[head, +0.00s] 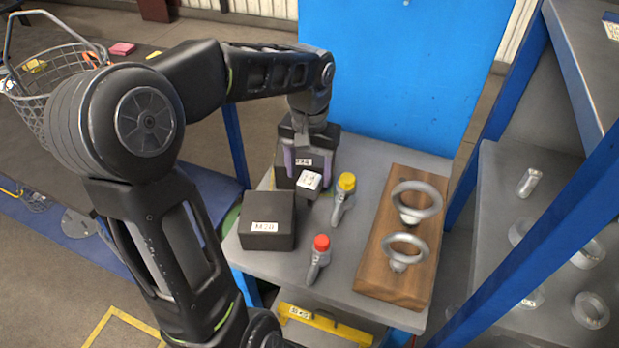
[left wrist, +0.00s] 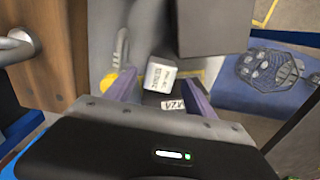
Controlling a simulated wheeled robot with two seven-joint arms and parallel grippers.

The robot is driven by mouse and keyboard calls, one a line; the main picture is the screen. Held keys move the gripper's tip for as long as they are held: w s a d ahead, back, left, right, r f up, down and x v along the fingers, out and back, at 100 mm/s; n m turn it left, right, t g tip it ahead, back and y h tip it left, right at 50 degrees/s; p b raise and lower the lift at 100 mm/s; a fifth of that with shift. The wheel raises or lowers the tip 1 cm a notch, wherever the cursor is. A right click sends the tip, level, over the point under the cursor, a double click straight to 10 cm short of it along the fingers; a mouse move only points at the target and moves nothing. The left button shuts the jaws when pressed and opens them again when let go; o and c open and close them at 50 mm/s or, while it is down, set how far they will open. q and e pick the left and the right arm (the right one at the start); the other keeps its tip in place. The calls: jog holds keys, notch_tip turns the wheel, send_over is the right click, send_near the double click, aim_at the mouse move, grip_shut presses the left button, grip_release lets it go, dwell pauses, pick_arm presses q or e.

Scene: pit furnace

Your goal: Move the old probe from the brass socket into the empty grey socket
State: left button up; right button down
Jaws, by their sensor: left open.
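I see no probe, brass socket or grey socket that I can name with certainty in either view. In the head view my left gripper (head: 306,167) is open above the back of the grey table (head: 375,150), by a dark box with a white label (head: 303,161). A small block with a white, lettered top (head: 309,180) is just in front of it. In the left wrist view this block (left wrist: 160,75) and a labelled dark part (left wrist: 172,104) show between the fingers of the open gripper (left wrist: 160,92). I cannot tell whether the fingers touch either. My right gripper is not in view.
A black labelled box (head: 267,222), a yellow-topped tool (head: 345,183) and a red-topped tool (head: 321,245) are close by. A wooden block (head: 390,280) holds two ring bolts. A blue panel (head: 400,70) rises behind; a shelf rack (head: 500,200) stands right.

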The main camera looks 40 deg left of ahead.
pick_arm(q)
notch_tip(320, 180, up, 9)
dwell(0.3)
jog(key=shift+c, duration=0.2)
jog(key=shift+a+r, duration=0.1)
jog(key=shift+r, duration=0.1)
jog(key=shift+c, duration=0.9)
jog(key=shift+s+f+p, duration=0.25)
jog(key=shift+s+p, duration=0.05)
jog(key=shift+p, duration=0.25)
jog(key=shift+c, duration=0.6)
notch_tip(320, 180, down, 3)
jog(key=n, duration=0.8)
jog(key=shift+s+r+p, duration=0.15)
jog(key=shift+r+p, duration=0.05)
jog(key=shift+p, duration=0.1)
jog(key=n, duration=0.2)
jog(key=f+n, duration=0.1)
jog(key=n, duration=0.7)
jog(key=shift+w+f, duration=0.2)
jog(key=shift+w, duration=0.15)
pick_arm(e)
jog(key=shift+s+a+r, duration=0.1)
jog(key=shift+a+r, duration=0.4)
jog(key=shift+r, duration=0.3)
